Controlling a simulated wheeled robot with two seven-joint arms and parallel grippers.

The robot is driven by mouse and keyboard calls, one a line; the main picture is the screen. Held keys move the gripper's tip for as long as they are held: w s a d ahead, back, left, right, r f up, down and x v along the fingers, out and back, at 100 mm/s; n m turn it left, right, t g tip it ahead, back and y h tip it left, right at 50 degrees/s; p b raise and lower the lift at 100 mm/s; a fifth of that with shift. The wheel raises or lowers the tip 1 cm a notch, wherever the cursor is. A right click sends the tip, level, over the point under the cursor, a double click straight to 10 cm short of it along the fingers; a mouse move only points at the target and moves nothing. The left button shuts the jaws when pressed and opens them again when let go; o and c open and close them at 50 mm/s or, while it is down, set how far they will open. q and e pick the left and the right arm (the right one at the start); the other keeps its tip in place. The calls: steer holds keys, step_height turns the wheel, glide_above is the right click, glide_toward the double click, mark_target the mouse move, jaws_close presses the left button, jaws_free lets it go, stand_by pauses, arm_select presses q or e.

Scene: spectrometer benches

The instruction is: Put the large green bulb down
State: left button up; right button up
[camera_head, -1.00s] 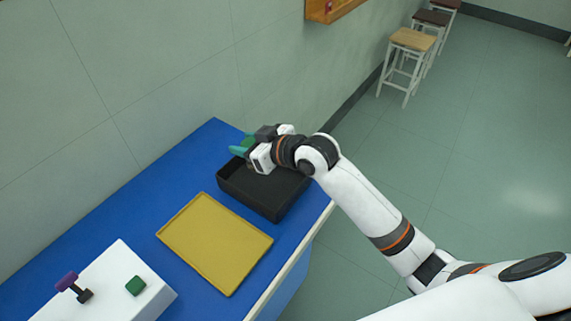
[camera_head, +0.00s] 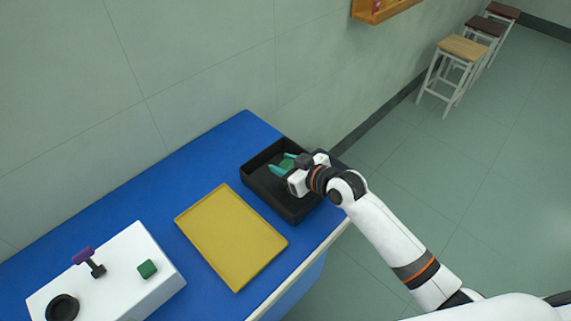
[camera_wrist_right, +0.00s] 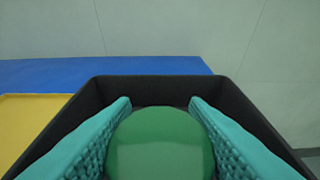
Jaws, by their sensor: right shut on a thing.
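The large green bulb (camera_wrist_right: 160,145) is between the teal fingers of my right gripper in the right wrist view, which are shut on it. In the head view the bulb (camera_head: 287,164) shows as a small green patch between the fingertips. My right gripper (camera_head: 282,166) is at the black open box (camera_head: 262,192), over or inside its opening. In the wrist view the box walls (camera_wrist_right: 150,89) rise around the fingers. I cannot tell whether the bulb touches the box floor. My left gripper is not in view.
A yellow tray (camera_head: 232,236) lies beside the box on the blue table (camera_head: 160,190). The wall stands behind; stools (camera_head: 460,49) are far off.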

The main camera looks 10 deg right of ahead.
steer(key=shift+f, duration=0.2)
steer(key=o, duration=1)
steer(key=shift+s+d+r, duration=0.1)
steer(key=shift+s, duration=0.05)
steer(key=shift+b+v, duration=0.5)
steer(key=shift+v, duration=5.35)
